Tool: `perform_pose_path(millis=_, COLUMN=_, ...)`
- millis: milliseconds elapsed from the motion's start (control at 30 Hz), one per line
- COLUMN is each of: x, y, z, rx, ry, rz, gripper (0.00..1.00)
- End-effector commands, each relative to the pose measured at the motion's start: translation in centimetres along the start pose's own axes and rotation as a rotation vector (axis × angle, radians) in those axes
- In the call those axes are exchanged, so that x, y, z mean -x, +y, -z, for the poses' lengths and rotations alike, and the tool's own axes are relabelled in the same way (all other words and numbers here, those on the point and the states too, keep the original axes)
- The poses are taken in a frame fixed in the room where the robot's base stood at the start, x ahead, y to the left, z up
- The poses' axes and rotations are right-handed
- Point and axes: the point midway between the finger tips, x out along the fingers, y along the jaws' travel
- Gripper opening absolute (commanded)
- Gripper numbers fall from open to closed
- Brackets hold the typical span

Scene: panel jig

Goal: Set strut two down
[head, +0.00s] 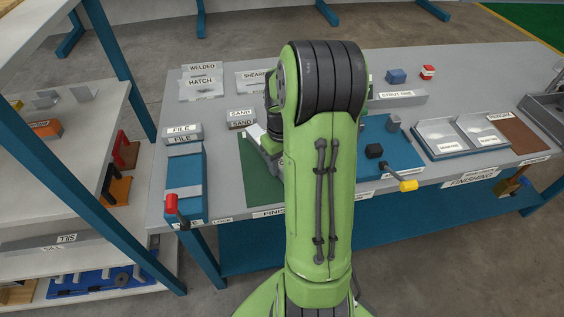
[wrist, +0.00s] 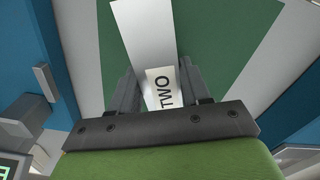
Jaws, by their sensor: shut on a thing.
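Strut two (wrist: 145,35) is a pale flat bar with a TWO label. In the wrist view it runs up between the fingers of my gripper (wrist: 158,82), which are shut on it near the label. Under it is a green mat (wrist: 235,40). In the head view my arm hides most of the gripper, and only a pale end of the strut (head: 256,132) shows above the green mat (head: 262,186) on the grey bench. I cannot tell whether the strut touches the mat.
Strut one (head: 398,97) lies at the back right of the arm. A blue fixture (head: 185,190) with a red-handled clamp is left. Sand and file blocks stand close by.

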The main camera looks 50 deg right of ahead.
Motion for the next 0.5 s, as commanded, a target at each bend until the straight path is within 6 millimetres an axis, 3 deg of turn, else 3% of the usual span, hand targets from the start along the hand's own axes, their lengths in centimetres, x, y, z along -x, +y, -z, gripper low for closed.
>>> perform_pose_path(millis=33, x=-0.29, y=-0.01, z=0.01, rx=0.0, ry=0.0, rz=0.0, gripper=0.0)
perform_pose_path(millis=67, x=-0.22, y=-0.02, z=-0.02, rx=0.0, ry=-0.001, rz=0.001, gripper=0.52)
perform_pose_path(millis=200, x=-0.18, y=-0.02, z=-0.02, rx=0.0, ry=-0.001, rz=0.001, gripper=0.72)
perform_pose_path(millis=500, x=0.18, y=-0.01, z=-0.01, rx=0.0, ry=0.0, rz=0.001, gripper=0.72)
